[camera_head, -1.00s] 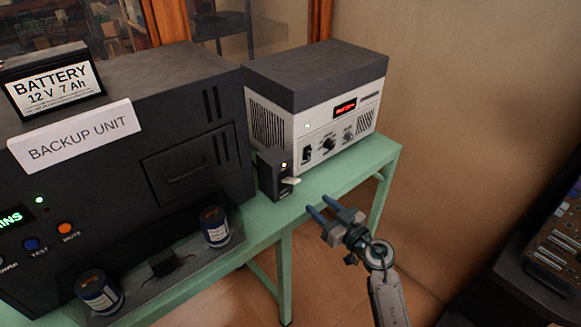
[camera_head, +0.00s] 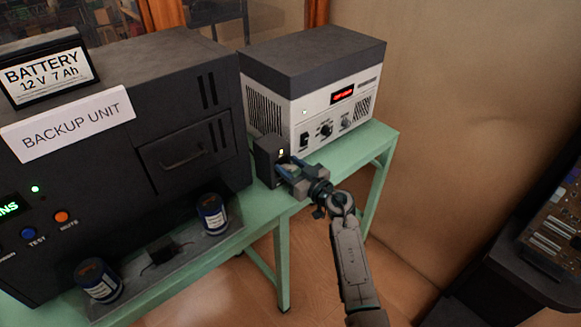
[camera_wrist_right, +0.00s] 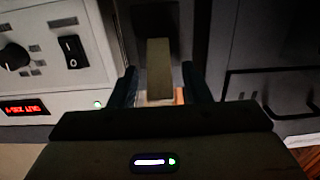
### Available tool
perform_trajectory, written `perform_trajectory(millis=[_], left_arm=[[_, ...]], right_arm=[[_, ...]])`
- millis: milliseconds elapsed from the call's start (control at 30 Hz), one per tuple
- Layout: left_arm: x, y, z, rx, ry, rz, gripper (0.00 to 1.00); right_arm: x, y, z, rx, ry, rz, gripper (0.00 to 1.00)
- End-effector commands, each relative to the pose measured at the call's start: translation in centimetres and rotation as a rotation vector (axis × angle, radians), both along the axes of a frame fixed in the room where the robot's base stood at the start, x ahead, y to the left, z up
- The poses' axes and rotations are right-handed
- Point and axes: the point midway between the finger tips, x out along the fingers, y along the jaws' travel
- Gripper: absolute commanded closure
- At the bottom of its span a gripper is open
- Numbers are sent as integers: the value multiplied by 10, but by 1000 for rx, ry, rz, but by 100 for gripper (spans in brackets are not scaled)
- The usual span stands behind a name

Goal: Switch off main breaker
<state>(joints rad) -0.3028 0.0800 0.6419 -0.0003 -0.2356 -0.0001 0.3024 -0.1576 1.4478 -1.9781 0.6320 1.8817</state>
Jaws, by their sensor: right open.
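The main breaker (camera_head: 267,162) is a small dark box on the green table, between the black backup unit and the white-fronted unit. Its pale lever (camera_wrist_right: 159,68) sticks out toward me in the right wrist view. My right gripper (camera_head: 291,168) is at the breaker's front with its blue fingers pointing at it. In the wrist view the open fingers stand on either side of the lever, with a gap visible on both sides. In the head view the fingers partly hide the lever. My left gripper is not in view.
The black backup unit (camera_head: 185,112) stands left, with a battery (camera_head: 45,72) and a sign on top. Open floor lies in front.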

Motion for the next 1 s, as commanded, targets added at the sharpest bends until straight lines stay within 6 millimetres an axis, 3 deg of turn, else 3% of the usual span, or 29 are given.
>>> perform_trajectory(millis=[200,433,1000], left_arm=[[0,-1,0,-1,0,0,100],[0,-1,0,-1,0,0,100],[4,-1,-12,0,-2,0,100]], right_arm=[[0,0,0,1,-1,0,56],[0,0,0,1,-1,0,100],[-1,-1,-5,28,-35,-1,100]])
